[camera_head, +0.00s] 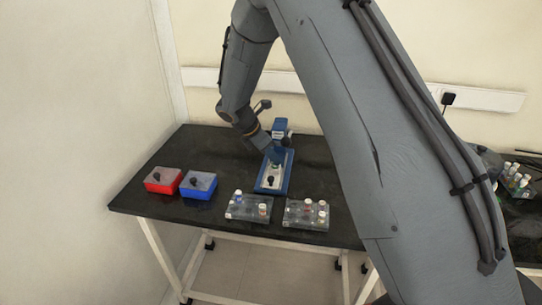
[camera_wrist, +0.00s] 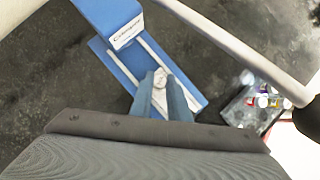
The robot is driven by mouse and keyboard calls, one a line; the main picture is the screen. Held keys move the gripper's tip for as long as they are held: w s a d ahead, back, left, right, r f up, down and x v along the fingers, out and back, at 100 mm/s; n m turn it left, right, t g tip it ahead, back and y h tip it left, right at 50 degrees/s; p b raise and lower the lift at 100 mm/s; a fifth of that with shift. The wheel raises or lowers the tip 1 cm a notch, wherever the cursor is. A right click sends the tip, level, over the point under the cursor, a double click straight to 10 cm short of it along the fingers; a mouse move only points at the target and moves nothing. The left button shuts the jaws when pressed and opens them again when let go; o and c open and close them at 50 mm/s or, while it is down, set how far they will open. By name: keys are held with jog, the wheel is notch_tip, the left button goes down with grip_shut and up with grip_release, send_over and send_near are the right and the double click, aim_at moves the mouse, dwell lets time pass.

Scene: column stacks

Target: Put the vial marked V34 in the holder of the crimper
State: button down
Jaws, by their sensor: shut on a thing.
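The blue crimper (camera_head: 262,187) stands near the back of the dark table, with a light bed and a dark knob at its front end. In the wrist view its labelled blue head (camera_wrist: 112,22) is at the upper left, with the blue base running down to the right. My gripper (camera_wrist: 160,92) is over the bed, its fingers shut on a small vial with a pale round top (camera_wrist: 159,77). The vial's marking cannot be read. Whether it touches the holder cannot be told; the fingers hide that spot. In the head view my gripper (camera_head: 274,158) is beside the crimper's column.
Two clear racks, left (camera_head: 240,212) and right (camera_head: 298,217), hold several capped vials near the front edge. A red box (camera_head: 163,181) and a blue box (camera_head: 198,186) stand at the left. More vials (camera_head: 517,180) stand far right. My arm hides the table's right part.

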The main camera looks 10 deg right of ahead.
jog(key=c, duration=1.3)
grip_release()
notch_tip(320, 180, up, 6)
jog(key=p, duration=0.4)
